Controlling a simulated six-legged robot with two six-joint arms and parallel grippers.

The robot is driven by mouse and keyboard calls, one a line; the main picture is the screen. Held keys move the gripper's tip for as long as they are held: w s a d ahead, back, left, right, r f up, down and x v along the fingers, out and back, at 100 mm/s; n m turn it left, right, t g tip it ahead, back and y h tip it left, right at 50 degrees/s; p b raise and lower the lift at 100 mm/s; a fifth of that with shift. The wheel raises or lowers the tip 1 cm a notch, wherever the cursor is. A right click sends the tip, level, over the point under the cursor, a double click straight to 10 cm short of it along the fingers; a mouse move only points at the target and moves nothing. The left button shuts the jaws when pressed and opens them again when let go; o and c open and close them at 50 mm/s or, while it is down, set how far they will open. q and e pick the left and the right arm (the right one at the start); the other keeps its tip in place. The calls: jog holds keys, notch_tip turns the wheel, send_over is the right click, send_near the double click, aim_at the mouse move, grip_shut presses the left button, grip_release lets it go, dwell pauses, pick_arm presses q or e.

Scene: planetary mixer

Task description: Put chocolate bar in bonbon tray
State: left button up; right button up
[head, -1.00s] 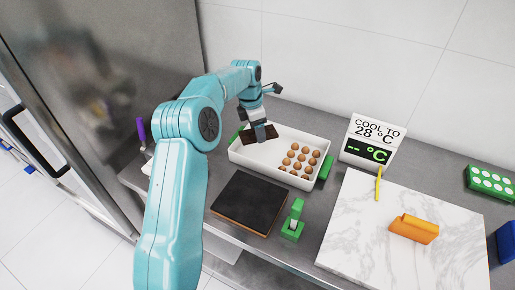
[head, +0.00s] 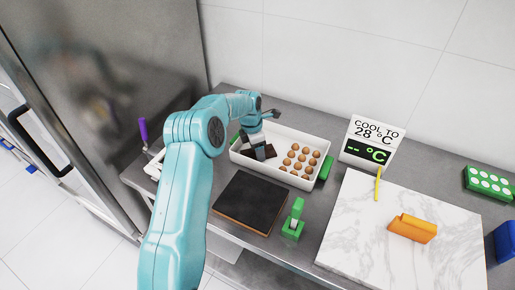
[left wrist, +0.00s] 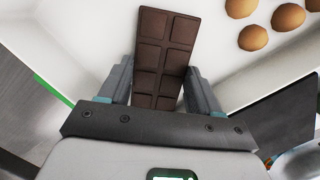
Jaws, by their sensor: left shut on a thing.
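The dark brown chocolate bar (left wrist: 162,50) is between the fingers of my left gripper (left wrist: 162,95) in the left wrist view, its segments facing the camera. In the head view the left gripper (head: 260,155) is shut on the chocolate bar (head: 270,151), low inside the left part of the white bonbon tray (head: 318,145). Whether the bar touches the tray floor cannot be told. Several round brown bonbons (head: 298,160) sit in the right part of the tray. My right gripper is not in view.
A dark square board (head: 252,202) and a green tool (head: 294,219) stand in front of the tray. A temperature sign (head: 371,142) stands behind right. A marble slab (head: 400,250) holds an orange scraper (head: 413,228) and a yellow stick (head: 378,185).

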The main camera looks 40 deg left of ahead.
aim_at(252, 154)
pick_arm(q)
jog(key=o, duration=1.1)
jog(key=shift+f, duration=0.1)
notch_tip(252, 154, up, 12)
jog(key=s, duration=0.1)
jog(key=shift+s+a+r+b, duration=0.25)
jog(key=shift+s+a+b, duration=0.05)
jog(key=shift+a, duration=0.1)
jog(key=shift+f, duration=0.1)
